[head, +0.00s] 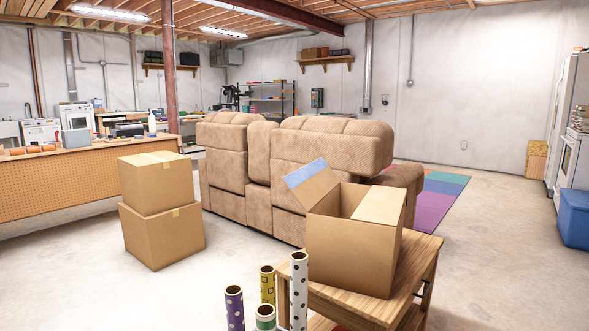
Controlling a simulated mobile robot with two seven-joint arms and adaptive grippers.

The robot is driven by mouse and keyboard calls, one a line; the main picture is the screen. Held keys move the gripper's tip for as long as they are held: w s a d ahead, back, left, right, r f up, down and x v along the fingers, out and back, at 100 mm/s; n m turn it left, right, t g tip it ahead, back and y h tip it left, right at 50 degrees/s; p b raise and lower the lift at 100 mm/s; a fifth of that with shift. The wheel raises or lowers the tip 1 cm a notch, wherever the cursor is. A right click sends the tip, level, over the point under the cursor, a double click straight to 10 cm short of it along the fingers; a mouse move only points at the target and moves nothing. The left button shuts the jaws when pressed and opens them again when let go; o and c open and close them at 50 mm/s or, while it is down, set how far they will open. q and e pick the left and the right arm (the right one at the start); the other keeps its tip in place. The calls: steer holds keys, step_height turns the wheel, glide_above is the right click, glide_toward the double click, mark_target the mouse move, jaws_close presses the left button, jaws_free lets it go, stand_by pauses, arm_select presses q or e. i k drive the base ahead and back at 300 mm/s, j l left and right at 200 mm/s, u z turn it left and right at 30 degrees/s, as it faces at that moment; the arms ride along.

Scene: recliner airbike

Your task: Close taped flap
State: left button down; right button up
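An open cardboard box (347,254) stands on a wooden table (345,299) in the right foreground. Its left flap (322,188) sticks up and outward, tilted to the left, with a blue strip of tape (306,172) along its outer edge. A lighter flap (381,205) shows at the box's right side, close to level. The opening between them shows the inner walls; the bottom of the box is hidden. Neither of my grippers is in view.
Several patterned rolls (299,287) stand upright at the table's left front. Two closed boxes (163,237) are stacked on the floor to the left. A tan recliner sofa (228,185) stands behind the table. Open floor (500,260) lies to the right.

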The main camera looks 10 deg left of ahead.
mark_target(309, 183)
steer(key=j+z, duration=0.1)
steer(key=j, duration=0.45)
steer(key=k+j+z, duration=0.1)
steer(key=j, duration=0.45)
steer(key=i+j, duration=0.15)
steer(key=j, duration=0.2)
steer(key=i+j+z, duration=0.1)
steer(key=j, duration=0.25)
steer(key=i+j, duration=0.2)
steer(key=j, duration=0.15)
steer(key=i+j, duration=0.1)
steer(key=j, duration=0.3)
steer(key=i+j+u, duration=0.15)
steer(key=j, duration=0.65)
steer(key=i+j+u, duration=0.15)
steer(key=j, duration=0.25)
